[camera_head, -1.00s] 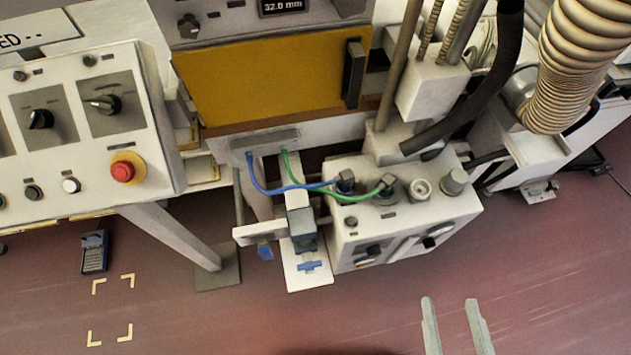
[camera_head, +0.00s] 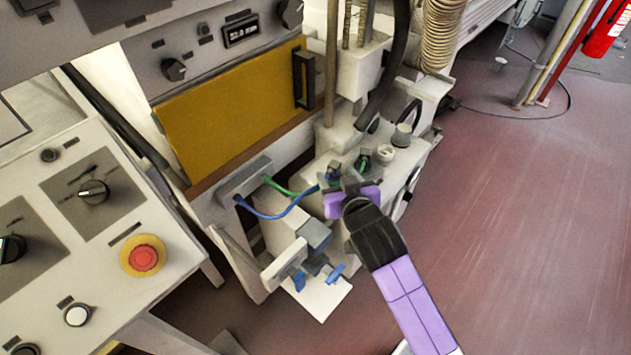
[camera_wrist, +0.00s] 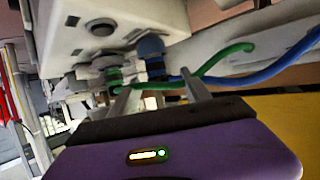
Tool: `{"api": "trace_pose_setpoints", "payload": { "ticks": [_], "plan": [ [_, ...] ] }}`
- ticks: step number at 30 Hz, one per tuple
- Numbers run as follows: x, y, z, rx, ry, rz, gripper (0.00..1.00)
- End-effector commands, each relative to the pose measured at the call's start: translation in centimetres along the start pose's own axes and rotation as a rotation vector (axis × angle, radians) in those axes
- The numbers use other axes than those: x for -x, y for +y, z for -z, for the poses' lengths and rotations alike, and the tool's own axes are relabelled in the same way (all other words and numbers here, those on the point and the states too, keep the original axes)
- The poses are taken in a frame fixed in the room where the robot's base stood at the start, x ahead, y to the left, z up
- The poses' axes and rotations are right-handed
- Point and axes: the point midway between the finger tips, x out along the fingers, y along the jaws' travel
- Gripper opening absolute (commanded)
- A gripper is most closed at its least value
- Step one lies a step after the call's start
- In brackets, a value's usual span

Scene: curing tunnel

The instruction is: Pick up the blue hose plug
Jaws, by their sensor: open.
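In the wrist view the plug (camera_wrist: 152,52) shows blue on the unit's face, beside the green plug (camera_wrist: 113,75). My gripper (camera_wrist: 157,86) is open, its two fingers pointing at the plugs, with the blue plug beyond the gap between them. In the head view my purple gripper hides its own fingertips and part of the unit. I cannot tell whether a finger touches the plug or hoses.
The green hose (camera_head: 276,185) runs close beside the blue one. A white bracket (camera_head: 283,262) with blue handles stands low in front. A control panel with a red button (camera_head: 143,257) is at the left. A thick black hose (camera_head: 387,75) rises behind the unit.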

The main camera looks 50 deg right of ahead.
Motion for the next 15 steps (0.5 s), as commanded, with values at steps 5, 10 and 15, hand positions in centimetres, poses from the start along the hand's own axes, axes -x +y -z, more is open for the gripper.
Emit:
{"api": "trace_pose_setpoints", "payload": {
  "ticks": [5,10,15],
  "plan": [
    [-1.8,0.0,0.1,0.000,0.000,0.000,0.56],
    [-3.5,0.2,-0.1,0.001,0.000,0.000,0.56],
    [-6.0,0.5,-0.3,0.000,0.001,0.001,0.56]
  ]
}}
